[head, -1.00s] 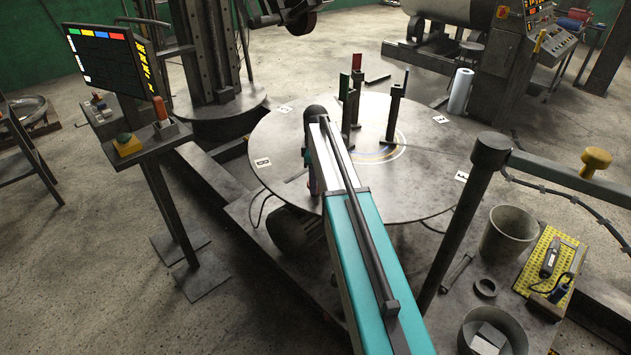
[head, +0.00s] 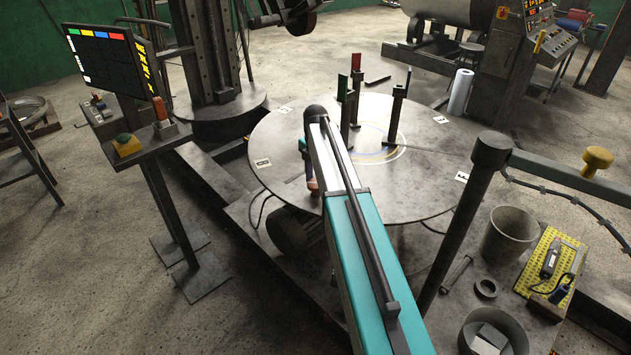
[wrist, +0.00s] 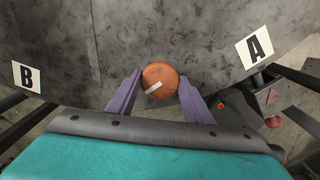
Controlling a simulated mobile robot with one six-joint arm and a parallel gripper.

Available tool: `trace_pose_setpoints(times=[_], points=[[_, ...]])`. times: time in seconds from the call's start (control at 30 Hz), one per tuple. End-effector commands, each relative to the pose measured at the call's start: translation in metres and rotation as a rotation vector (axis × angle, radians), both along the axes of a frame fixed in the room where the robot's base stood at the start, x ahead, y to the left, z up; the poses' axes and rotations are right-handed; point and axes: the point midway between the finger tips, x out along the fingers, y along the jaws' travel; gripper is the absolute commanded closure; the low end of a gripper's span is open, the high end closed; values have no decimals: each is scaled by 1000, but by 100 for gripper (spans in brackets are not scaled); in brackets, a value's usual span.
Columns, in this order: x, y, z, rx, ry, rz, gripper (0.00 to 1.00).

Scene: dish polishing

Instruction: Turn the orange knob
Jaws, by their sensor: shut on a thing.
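The orange knob (wrist: 162,73) is a round disc with a short white mark near its lower left edge, tilted up to the right. It stands over the grey round table (wrist: 205,35) in the wrist view. My gripper (wrist: 159,77) has its two purple fingers on either side of the knob, shut on it. In the head view my teal and white arm hides the knob; only a small part of my wrist shows left of the arm, over the near side of the round table (head: 420,195).
Labels A (wrist: 254,48) and B (wrist: 26,76) lie on the table on either side. Several upright posts, including one with a green plate (head: 343,87), stand toward the table's far side. A screen console (head: 110,62) stands left; a bucket (head: 508,232) stands right.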

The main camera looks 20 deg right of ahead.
Motion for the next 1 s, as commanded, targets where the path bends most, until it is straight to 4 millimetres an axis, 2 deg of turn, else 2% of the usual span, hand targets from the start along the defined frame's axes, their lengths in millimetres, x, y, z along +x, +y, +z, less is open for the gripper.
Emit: trace_pose_setpoints(times=[0.3,0.77,0.8,0.87,1.0], points=[[-1,3,0,5,4,124,76],[-2,3,-1,6,6,138,76],[-2,3,-1,6,6,138,47],[-2,2,-1,5,6,137,37],[-1,1,-1,4,4,136,35]])
